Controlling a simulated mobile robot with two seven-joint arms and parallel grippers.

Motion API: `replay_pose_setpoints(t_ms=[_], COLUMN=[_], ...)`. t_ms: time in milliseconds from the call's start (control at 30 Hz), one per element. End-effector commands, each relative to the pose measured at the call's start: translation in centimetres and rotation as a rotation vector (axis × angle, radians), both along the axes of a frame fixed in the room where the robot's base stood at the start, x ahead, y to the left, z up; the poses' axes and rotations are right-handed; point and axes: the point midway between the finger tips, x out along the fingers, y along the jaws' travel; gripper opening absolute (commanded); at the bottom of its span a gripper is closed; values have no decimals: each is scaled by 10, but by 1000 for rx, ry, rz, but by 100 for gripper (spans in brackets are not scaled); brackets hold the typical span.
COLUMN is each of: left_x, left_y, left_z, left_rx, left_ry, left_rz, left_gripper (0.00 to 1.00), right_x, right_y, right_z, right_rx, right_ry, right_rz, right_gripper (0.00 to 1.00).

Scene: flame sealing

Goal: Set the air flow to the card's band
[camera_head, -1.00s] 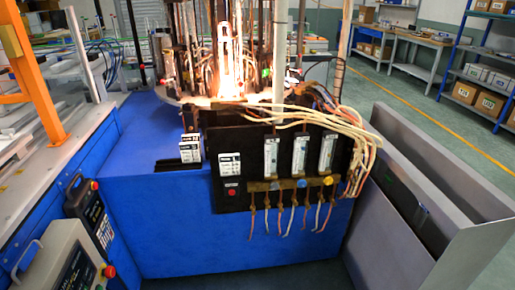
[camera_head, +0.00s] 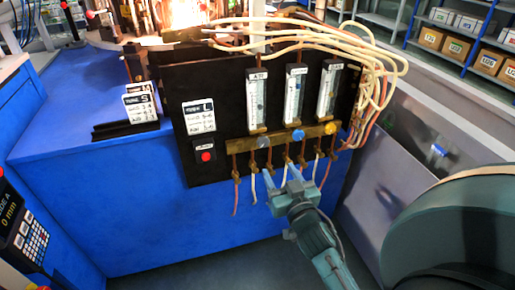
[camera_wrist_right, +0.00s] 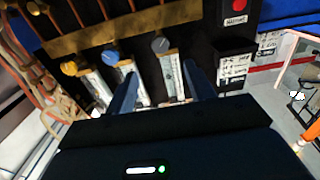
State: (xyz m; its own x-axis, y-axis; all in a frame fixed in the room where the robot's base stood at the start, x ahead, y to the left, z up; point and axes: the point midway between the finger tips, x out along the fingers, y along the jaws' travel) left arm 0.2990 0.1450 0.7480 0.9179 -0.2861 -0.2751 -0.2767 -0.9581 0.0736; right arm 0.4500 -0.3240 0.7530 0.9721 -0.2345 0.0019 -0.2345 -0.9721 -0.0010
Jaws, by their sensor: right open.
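A black panel (camera_head: 228,88) carries three upright clear flow tubes with small labels, too small to read surely: left (camera_head: 258,102), middle (camera_head: 294,97) and right (camera_head: 327,92). Below them on a brass bar (camera_head: 240,144) are a grey knob (camera_head: 262,141), a blue knob (camera_head: 298,135) and a yellow knob (camera_head: 331,128). A white card headed TUBE L (camera_head: 199,116) is on the panel's left. My right gripper (camera_head: 281,174) is open and empty, below the grey and blue knobs. In the right wrist view its fingers (camera_wrist_right: 162,90) point toward the upside-down panel, the grey knob (camera_wrist_right: 160,45) between their lines.
A TUBE S card (camera_head: 140,104) stands in a black holder on the blue bench (camera_head: 70,105). A red button (camera_head: 206,156) is under the TUBE L card. Cream hoses (camera_head: 375,60) loop over the panel's right side. Thin hoses hang below the bar. A flame glows behind.

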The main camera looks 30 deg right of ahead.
Motion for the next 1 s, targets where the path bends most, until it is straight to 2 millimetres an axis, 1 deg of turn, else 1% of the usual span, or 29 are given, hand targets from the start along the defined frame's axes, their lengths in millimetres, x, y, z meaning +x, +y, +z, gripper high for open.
replay_pose_setpoints(t_ms=[33,300,400,500,600,700,1000], left_x=[0,1,1,2,2,2,2], left_y=[0,-2,-3,-3,-3,-3,-4], left_z=[-1,-6,-9,-11,-12,-13,-12], left_rx=[2,11,16,20,24,25,25], left_ry=[0,2,5,6,8,9,8], left_rz=[-2,-9,-12,-15,-16,-17,-19], left_gripper=[89,89,89,89,89,89,89], right_x=[10,66,84,97,106,111,112], right_y=[-2,-16,-20,-23,-25,-26,-26], right_z=[2,1,1,0,0,0,0], right_rx=[-3,-5,-3,-1,-1,-1,-1], right_ry=[-3,-2,0,0,1,2,2], right_rz=[2,1,2,1,1,1,1], right_gripper=[54,54,54,54,54,54,53])
